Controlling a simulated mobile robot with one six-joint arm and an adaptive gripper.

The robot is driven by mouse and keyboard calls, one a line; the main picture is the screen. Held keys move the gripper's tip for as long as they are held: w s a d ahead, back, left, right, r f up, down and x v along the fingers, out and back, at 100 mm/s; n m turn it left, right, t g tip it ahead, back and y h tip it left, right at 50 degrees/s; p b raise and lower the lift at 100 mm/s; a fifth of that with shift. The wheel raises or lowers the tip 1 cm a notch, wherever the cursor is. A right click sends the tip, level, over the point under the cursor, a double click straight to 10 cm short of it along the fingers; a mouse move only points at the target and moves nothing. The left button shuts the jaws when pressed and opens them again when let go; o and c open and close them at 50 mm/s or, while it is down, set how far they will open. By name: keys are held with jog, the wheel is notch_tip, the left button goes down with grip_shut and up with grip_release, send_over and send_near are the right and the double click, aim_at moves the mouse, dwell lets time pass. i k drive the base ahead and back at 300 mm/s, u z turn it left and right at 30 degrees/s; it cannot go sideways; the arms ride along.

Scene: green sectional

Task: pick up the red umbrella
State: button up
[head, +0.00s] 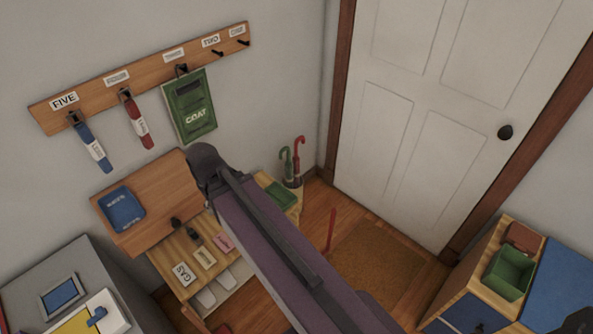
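A red umbrella (299,147) shows as a curved red handle and shaft rising from a small dark stand (293,182) in the corner by the door. A green umbrella handle (286,158) stands close beside it on the left. The lower parts of both are hidden in the stand. My own arm crosses the middle of the picture from the lower right, and its dark rounded upper end is left of the umbrellas and apart from them. My gripper's fingers do not show.
A thin red upright piece (331,231) shows beside my arm, near the brown doormat (380,262). A wooden bench (165,262) with labelled tags stands left. A cabinet with a green bin (509,273) stands right. Bags and straps hang from the wall rack (140,78).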

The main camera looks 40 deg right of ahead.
aim_at(295, 158)
jog(key=z, duration=0.65)
jog(key=i, duration=0.9)
jog(key=z, duration=0.55)
